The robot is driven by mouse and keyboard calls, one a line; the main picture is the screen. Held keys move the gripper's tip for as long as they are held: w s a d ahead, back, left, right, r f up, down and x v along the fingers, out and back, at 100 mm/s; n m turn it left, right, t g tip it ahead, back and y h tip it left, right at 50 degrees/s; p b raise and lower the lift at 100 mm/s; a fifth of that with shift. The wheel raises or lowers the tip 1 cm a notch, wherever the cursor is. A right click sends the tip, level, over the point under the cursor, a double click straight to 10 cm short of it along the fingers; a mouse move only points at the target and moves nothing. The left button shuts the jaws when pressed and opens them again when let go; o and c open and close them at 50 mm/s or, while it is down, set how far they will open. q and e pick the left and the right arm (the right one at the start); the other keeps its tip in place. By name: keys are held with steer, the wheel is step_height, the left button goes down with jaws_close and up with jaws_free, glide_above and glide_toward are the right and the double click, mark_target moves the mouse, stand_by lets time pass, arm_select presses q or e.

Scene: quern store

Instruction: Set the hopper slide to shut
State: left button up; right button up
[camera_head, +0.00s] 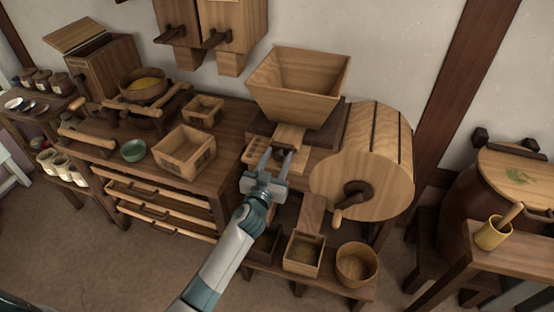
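The hopper (297,84) is a wide, light-wood funnel on top of the mill at the centre. A light-wood slide (289,137) sticks out toward me beneath it. My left gripper (276,157) is in front of the slide, with its two grey fingers apart and pointing at it. The fingertips are at or very near the slide's front end; I cannot tell whether they touch it. Nothing clearly shows held between them. My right gripper is not in view.
A round wooden drum with a crank (356,192) stands right of the slide, close to my gripper. Below are a square box (303,254) and a round tub (356,264). A wooden tray (185,152) and green bowl (133,151) sit on the left bench.

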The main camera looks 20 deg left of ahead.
arm_select(q)
steer(key=shift+s, duration=0.1)
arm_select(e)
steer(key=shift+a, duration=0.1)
arm_select(q)
steer(key=shift+s+f, duration=0.1)
steer(key=shift+s, duration=0.3)
steer(key=s+b, duration=0.3)
steer(key=s, duration=1.3)
steer(key=shift+s+a, duration=0.2)
steer(key=shift+a, duration=0.05)
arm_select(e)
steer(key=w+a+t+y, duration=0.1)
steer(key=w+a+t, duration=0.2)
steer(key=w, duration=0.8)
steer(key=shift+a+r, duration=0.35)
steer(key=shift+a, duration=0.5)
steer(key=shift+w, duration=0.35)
